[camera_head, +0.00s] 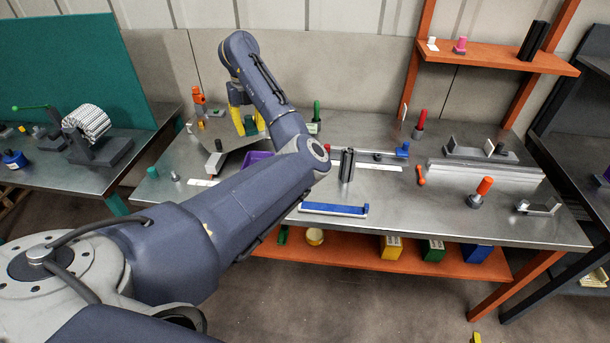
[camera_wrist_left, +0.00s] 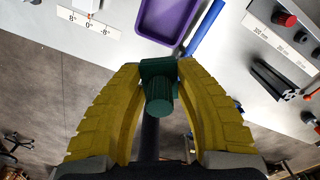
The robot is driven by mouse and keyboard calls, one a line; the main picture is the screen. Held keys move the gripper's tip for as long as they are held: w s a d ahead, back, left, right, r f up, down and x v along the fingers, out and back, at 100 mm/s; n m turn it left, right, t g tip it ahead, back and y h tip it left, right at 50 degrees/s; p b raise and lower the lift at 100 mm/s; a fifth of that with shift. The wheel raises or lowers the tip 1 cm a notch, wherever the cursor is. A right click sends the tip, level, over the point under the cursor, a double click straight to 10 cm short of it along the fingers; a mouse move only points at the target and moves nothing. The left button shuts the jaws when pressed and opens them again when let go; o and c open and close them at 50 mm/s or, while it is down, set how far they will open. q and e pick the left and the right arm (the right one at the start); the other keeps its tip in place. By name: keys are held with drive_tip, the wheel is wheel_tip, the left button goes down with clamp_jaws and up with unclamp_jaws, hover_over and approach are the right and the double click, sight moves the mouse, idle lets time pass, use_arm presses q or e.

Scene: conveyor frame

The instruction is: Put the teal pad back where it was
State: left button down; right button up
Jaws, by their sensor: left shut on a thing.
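The teal pad (camera_wrist_left: 158,92) is a dark teal block with a round stub. It sits between the yellow fingers of my left gripper (camera_wrist_left: 160,66) in the left wrist view, and they are shut on it. In the head view my left gripper (camera_head: 249,128) is over the back left part of the workbench, fingers pointing down. The pad is mostly hidden there. In the wrist view the pad appears just in front of the purple tray (camera_wrist_left: 150,36); I cannot tell its height above the bench. My right gripper is not in view.
A white scale strip (camera_wrist_left: 88,22) lies left of the tray. A blue bar (camera_head: 333,209) lies at the bench's front edge. An orange-capped post (camera_head: 198,101) stands at the back left. Dark upright profiles (camera_head: 347,165) stand mid-bench. Bare metal shows at front right (camera_head: 420,220).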

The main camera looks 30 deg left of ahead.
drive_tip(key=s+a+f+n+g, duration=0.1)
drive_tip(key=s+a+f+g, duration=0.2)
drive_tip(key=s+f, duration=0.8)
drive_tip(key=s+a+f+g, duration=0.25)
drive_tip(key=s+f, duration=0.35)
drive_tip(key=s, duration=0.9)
use_arm(q)
drive_tip(key=w+d+m, duration=0.6)
drive_tip(key=w+d, duration=0.4)
drive_tip(key=d, duration=0.3)
wheel_tip(320, 180, down, 20)
drive_tip(key=shift+w+d+f, duration=0.1)
drive_tip(key=shift+d, duration=0.05)
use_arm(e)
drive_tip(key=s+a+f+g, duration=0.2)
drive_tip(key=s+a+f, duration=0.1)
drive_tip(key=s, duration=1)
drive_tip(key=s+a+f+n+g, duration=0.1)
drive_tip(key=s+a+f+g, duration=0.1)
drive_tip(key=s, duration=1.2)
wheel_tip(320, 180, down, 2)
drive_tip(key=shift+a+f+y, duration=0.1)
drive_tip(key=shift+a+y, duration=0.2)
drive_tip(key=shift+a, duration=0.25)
use_arm(q)
drive_tip(key=shift+f, duration=0.1)
